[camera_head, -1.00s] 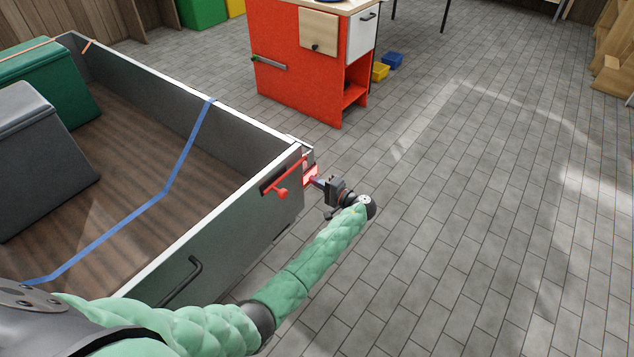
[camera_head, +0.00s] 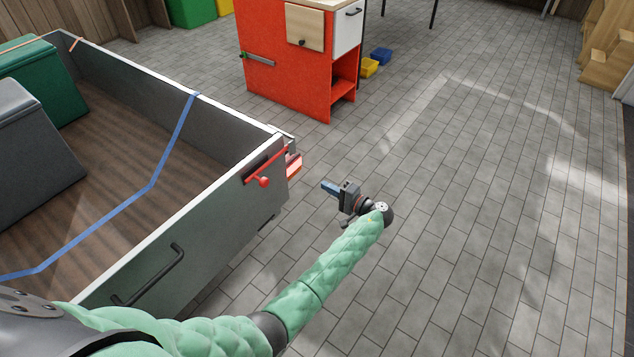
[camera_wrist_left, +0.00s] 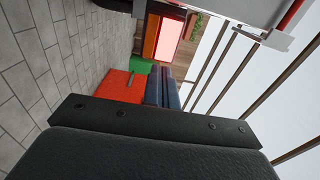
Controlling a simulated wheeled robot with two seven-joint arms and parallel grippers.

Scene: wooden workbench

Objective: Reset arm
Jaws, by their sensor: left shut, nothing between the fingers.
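My left gripper (camera_head: 329,187) is shut and empty, held out in the open air to the right of the trailer corner. In the left wrist view its closed fingers (camera_wrist_left: 163,90) point away from the camera. The trailer (camera_head: 200,215) has grey walls and a wooden floor. At its near right corner are a red latch handle (camera_head: 264,180) and a red-and-white tail light (camera_head: 294,166), apart from the gripper. The light also shows in the left wrist view (camera_wrist_left: 170,40). My right gripper is not in view.
A red cabinet (camera_head: 285,75) stands behind the trailer. Small yellow (camera_head: 369,67) and blue (camera_head: 381,55) bins sit beside it. A green case (camera_head: 45,80) and a dark grey case (camera_head: 35,145) are in the trailer. Tiled floor to the right is clear.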

